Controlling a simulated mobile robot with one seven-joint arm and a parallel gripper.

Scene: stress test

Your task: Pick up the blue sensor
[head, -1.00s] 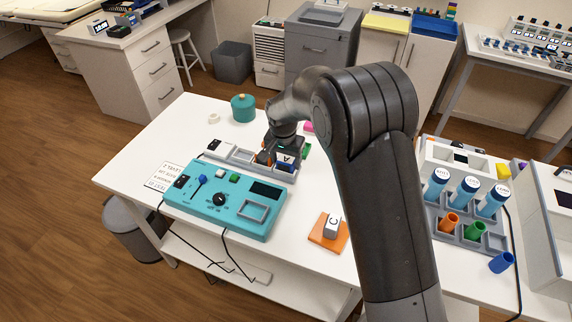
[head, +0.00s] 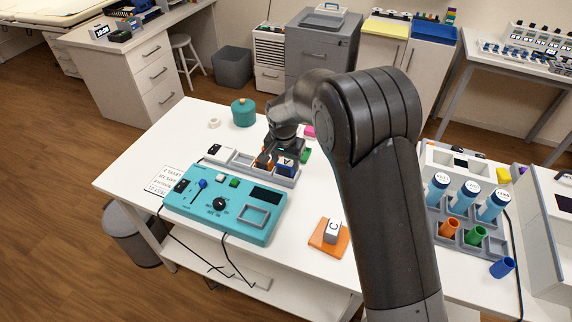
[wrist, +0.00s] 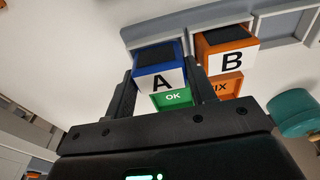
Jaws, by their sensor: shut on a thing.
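The blue sensor (wrist: 158,60) is a blue block with a dark top patch and a white face marked A. In the wrist view it sits between the two fingers of my gripper (wrist: 160,92), which is shut on it. In the head view the sensor (head: 287,164) shows below my gripper (head: 279,158) at the right part of a grey tray (head: 243,169). I cannot tell whether it is clear of the tray. A green OK label (wrist: 173,97) shows just below its A face in the wrist view.
An orange block marked B (wrist: 227,50) stands close beside my right finger in the wrist view. A teal control box (head: 222,205) lies in front of the tray. A block marked C stands on an orange pad (head: 326,243). A teal jar (head: 243,113) stands behind.

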